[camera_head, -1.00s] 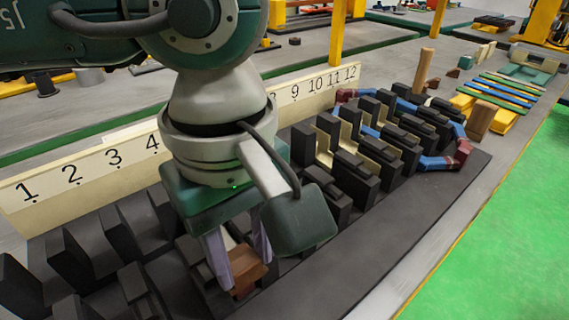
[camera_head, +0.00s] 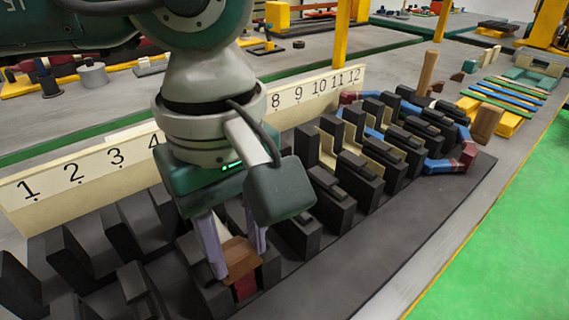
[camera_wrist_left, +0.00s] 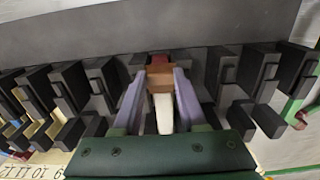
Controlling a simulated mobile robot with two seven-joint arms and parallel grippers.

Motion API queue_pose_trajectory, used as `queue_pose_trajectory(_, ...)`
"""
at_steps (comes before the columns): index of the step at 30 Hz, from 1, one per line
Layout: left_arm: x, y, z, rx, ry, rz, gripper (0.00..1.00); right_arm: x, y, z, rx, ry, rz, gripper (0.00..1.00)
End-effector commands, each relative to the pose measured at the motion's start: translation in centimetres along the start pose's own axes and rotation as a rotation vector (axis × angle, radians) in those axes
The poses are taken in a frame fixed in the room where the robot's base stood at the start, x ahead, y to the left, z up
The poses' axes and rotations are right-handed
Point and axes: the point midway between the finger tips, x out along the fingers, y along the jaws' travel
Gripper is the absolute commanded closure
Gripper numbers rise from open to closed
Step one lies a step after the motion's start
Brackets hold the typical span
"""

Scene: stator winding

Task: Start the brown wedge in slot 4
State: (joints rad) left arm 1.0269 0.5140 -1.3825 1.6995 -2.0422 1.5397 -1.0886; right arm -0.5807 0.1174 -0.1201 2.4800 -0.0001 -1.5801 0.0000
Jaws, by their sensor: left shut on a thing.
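My left gripper (camera_head: 238,252) points down over the row of black stator teeth, its two pale purple fingers shut on a brown wedge (camera_head: 238,262). The wedge also shows between the fingertips in the left wrist view (camera_wrist_left: 160,82). A dark red piece (camera_head: 245,288) shows just beyond the wedge, low between the teeth; I cannot tell whether they touch. A cream strip (camera_wrist_left: 164,115) shows between the fingers in the wrist view. The number board (camera_head: 95,165) shows 1 to 4 and 8 to 12; my arm hides the numbers between. The wedge's lower end and its slot are hidden. My right gripper is not in view.
Black teeth (camera_head: 140,225) stand close on both sides of the gripper. Red and blue coils (camera_head: 440,163) and cream liners (camera_head: 350,155) fill slots at the right. An upright wooden peg (camera_head: 427,72) and colored strips (camera_head: 500,95) lie farther back. The dark front ledge (camera_head: 400,235) is clear.

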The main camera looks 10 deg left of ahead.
Motion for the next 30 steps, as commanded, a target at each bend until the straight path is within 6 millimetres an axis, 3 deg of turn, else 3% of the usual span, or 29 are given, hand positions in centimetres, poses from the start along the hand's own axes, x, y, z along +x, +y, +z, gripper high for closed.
queue_pose_trajectory(1,0.0,0.0,-0.3,-0.004,0.007,0.000,0.55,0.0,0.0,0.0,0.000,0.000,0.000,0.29)
queue_pose_trajectory(10,0.0,0.0,-0.2,-0.003,0.006,0.000,0.24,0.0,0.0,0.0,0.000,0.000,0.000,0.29)
queue_pose_trajectory(20,-0.7,0.1,-0.2,-0.002,0.007,0.002,0.24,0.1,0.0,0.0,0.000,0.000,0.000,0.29)
queue_pose_trajectory(30,-7.1,0.1,-0.3,-0.002,0.009,0.005,0.24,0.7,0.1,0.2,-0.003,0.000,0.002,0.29)
